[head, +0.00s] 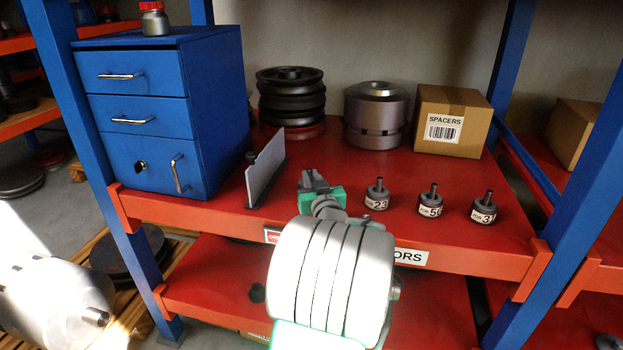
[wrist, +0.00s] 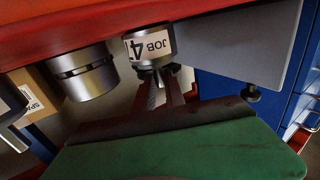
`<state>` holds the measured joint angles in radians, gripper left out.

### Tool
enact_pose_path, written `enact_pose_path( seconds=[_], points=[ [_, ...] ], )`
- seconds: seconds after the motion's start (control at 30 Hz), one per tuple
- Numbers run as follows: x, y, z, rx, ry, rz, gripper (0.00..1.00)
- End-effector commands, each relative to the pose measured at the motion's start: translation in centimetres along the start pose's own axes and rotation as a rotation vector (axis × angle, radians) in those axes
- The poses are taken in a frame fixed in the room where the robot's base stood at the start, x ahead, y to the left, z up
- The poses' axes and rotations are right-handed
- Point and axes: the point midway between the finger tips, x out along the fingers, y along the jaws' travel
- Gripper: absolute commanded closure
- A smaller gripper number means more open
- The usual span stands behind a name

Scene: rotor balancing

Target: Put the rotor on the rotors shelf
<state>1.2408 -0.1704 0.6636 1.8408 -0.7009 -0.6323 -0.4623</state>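The rotor is a small grey cylinder labelled JOB 4 (wrist: 150,46), seen upside down in the wrist view. Its thin shaft is between the dark fingers of my gripper (wrist: 160,88), which look closed on it. In the head view my gripper (head: 315,182), with green parts, is over the front of the red shelf (head: 350,228), left of the small rotors, and its rotor cannot be made out there. A label ending in "ORS" (head: 410,257) is on the shelf's front edge. I cannot tell whether the rotor touches the shelf.
Small rotors (head: 376,195), (head: 430,202), (head: 483,208) stand to the right. A grey divider plate (head: 265,168) stands left, beside a blue drawer cabinet (head: 165,115). Behind are stacked dark discs (head: 290,98), a large metal cylinder (head: 376,115) and a SPACERS box (head: 450,120).

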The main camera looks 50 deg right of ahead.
Motion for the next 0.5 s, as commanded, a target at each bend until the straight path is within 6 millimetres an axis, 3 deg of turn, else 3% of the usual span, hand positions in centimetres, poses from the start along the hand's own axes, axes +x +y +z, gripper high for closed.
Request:
enact_pose_path(
  seconds=[0.23,0.5],
  points=[
    [0.0,0.0,-0.04,0.0,0.0,0.0,0.65],
    [0.0,0.0,-0.29,0.0,0.0,0.0,0.65]
  ],
)
